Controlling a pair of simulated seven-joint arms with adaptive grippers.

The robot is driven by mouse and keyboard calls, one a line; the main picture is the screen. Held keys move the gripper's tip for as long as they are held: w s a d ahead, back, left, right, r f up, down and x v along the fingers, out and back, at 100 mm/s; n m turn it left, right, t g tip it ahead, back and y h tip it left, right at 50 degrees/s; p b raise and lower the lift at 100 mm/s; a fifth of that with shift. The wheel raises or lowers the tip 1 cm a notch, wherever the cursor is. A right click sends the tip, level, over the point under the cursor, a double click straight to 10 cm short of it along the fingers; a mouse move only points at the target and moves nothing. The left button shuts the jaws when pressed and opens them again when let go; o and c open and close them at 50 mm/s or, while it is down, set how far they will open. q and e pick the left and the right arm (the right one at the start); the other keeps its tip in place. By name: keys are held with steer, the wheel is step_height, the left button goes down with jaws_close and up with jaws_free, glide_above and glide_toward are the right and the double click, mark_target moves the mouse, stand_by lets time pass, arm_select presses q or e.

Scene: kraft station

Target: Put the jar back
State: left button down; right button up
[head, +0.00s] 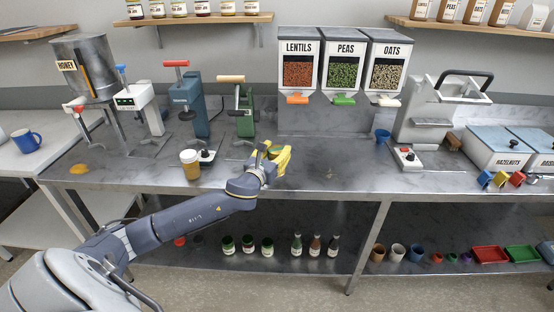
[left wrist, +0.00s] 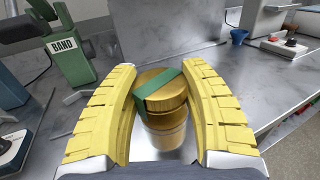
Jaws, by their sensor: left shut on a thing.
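A jar (left wrist: 162,92) with a gold lid and a green band across it sits between the yellow fingers of my left gripper in the left wrist view. My left gripper (head: 277,160) is shut on it above the front part of the steel bench in the head view, and the fingers mostly hide the jar there. I cannot tell whether its base touches the bench. Another jar (head: 190,165) with amber contents stands on the bench to the left, by the blue press. My right gripper is not in view.
A green band press (head: 243,115) stands behind and left of my gripper. Wall dispensers (head: 343,62) hang at the back. A wall shelf (head: 195,19) holds several jars. More jars (head: 248,246) stand on the lower shelf. The bench right of my gripper is clear up to a small blue funnel (head: 382,136).

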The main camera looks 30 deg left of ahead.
arm_select(q)
steer(key=shift+f, duration=1.65)
steer(key=shift+f, duration=0.15)
steer(key=c, duration=0.7)
jaws_free()
